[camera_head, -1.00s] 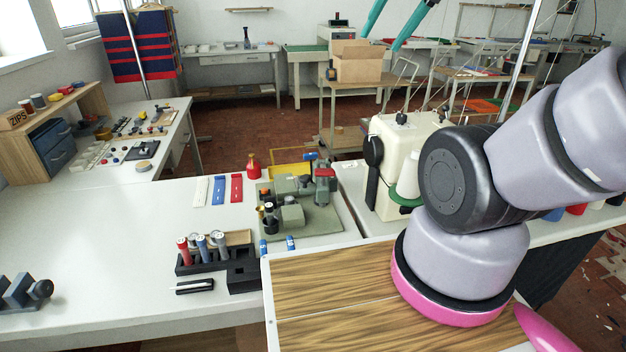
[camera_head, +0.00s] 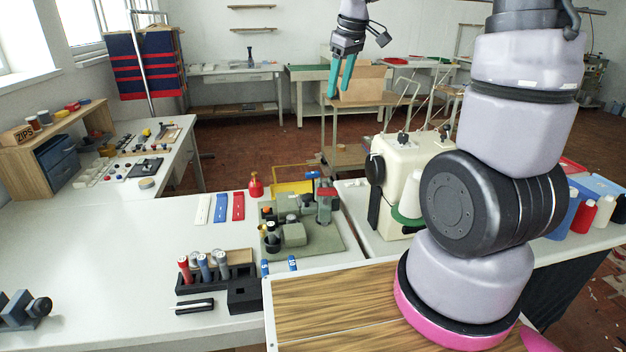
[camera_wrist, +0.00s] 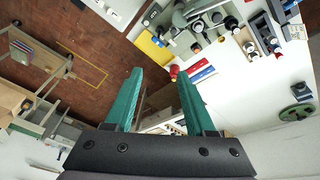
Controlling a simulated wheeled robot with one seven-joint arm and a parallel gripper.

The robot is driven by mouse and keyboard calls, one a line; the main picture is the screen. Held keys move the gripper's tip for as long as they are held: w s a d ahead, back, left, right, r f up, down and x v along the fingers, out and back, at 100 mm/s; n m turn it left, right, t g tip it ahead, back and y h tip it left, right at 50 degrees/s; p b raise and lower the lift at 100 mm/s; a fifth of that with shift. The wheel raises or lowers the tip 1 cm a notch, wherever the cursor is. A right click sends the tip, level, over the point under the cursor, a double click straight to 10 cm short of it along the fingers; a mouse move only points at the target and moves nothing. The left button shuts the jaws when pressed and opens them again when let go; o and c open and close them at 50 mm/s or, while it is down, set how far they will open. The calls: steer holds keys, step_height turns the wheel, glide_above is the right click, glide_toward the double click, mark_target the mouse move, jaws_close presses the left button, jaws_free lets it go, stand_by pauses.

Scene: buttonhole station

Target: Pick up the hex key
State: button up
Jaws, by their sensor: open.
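I cannot pick out a hex key for certain. A small blue T-shaped piece (camera_head: 313,177) stands at the back of the grey-green machine (camera_head: 292,235); it is too small to tell what it is. My gripper (camera_head: 341,82) is raised high over the far side of the tables, its teal fingers pointing down. In the wrist view my gripper (camera_wrist: 160,72) has its fingers apart with nothing between them. The machine also shows at the top of the wrist view (camera_wrist: 195,18), well away from the fingers.
A black holder (camera_head: 243,296) carries several red, blue and grey cylinders, with a black case (camera_head: 194,306) in front. Red, blue and white strips (camera_head: 221,208) lie behind. A cream sewing machine (camera_head: 400,185) stands right of the grey-green machine.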

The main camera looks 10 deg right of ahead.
steer(key=w+a+f+n+g, duration=0.1)
steer(key=w+f+n, duration=0.35)
steer(key=f, duration=0.35)
steer(key=w+a+f+n+g, duration=0.1)
steer(key=w+a+f+n, duration=0.15)
steer(key=w+f, duration=0.4)
steer(key=n+g+h, duration=0.1)
steer(key=n, duration=0.2)
glide_above(314, 172)
step_height(314, 172, down, 10)
steer(key=shift+n, duration=0.3)
step_height(314, 172, down, 6)
steer(key=shift+r, duration=0.2)
step_height(314, 172, down, 6)
steer(key=shift+a+r, duration=0.15)
jaws_close()
